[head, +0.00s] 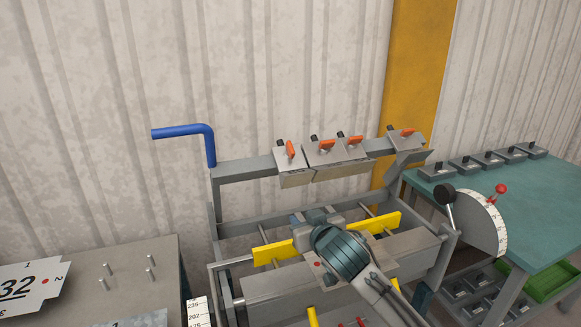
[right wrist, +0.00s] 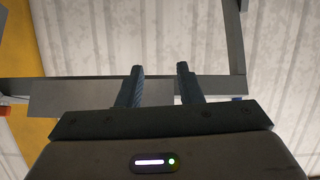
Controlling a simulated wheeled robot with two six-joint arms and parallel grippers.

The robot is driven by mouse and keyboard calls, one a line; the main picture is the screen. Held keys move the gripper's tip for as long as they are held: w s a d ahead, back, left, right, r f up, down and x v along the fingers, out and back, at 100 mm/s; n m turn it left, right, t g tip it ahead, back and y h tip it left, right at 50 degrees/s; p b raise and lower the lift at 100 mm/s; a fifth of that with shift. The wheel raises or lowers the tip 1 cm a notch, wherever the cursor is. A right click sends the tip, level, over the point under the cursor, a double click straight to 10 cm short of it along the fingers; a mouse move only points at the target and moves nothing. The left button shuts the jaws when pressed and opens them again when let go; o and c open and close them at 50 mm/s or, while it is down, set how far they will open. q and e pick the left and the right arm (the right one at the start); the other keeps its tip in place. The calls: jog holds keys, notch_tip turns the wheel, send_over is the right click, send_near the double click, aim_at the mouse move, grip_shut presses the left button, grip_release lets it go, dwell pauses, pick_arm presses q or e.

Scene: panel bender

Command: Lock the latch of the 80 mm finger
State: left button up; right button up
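Several grey clamping fingers with orange latch levers sit along the upper beam in the head view. The leftmost finger (head: 294,165) has a latch (head: 290,149) that stands steeper than the others. The middle latches (head: 323,143) and (head: 355,138) lie flatter, as does the one on the far-right finger (head: 406,132). No size marks are readable, so I cannot tell which finger is the 80 mm one. My right gripper (head: 316,217) is below and in front of the beam, apart from the fingers. In the right wrist view its jaws (right wrist: 161,78) are apart and empty. My left gripper is not in view.
The beam (head: 243,168) has a bare left stretch beside a blue crank handle (head: 185,132). Yellow plates (head: 273,254) flank my right gripper. A dial with a red knob (head: 485,225) stands right, before a green table (head: 540,190). A grey table (head: 150,265) is at left.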

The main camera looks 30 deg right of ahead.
aim_at(291, 147)
jog(key=w+d+r+m+t, duration=0.1)
jog(key=w+r+t, duration=0.1)
jog(key=r, duration=0.4)
jog(key=w+d+r+t, duration=0.1)
jog(key=w+d+r, duration=0.1)
jog(key=r, duration=0.5)
jog(key=shift+h, duration=0.4)
jog(key=p+x, duration=0.3)
jog(key=x, duration=0.6)
jog(key=shift+w+a+p, duration=0.15)
jog(key=shift+p, duration=0.2)
jog(key=shift+w+f, duration=0.1)
jog(key=shift+w, duration=0.3)
jog(key=shift+c, duration=0.2)
grip_shut()
